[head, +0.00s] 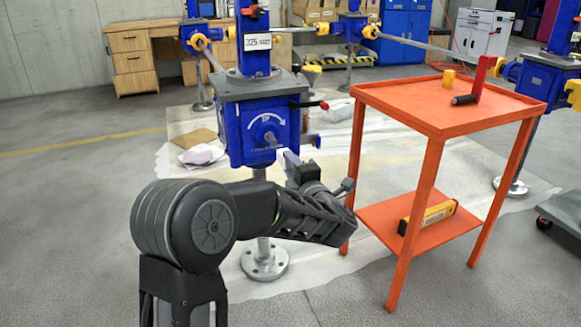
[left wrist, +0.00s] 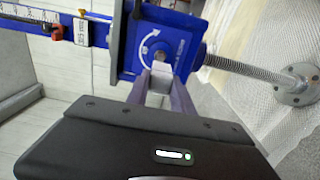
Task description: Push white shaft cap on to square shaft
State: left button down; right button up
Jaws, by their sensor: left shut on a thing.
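A blue screw jack gearbox (head: 262,133) stands ahead of my arm, under a grey plate. The square shaft (head: 270,138) comes out of its front face, inside a white curved arrow; its end also shows in the left wrist view (left wrist: 161,58). My left gripper (head: 291,158) is just below and to the right of the shaft in the head view. In the left wrist view its fingers (left wrist: 159,80) point at the shaft and are shut on a small pale piece, apparently the white shaft cap (left wrist: 158,84). Whether the cap touches the shaft is unclear. My right gripper is out of view.
The jack's screw and round foot (head: 265,262) are beneath the gearbox.

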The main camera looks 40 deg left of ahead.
pick_arm(q)
send_near(274, 143)
jog(key=shift+x, duration=1.25)
jog(key=shift+r+b, duration=0.1)
jog(key=shift+b, duration=0.6)
dwell(1.0)
jog(key=shift+x, duration=2.4)
jog(key=c, duration=1)
grip_release()
jog(key=shift+c, duration=0.2)
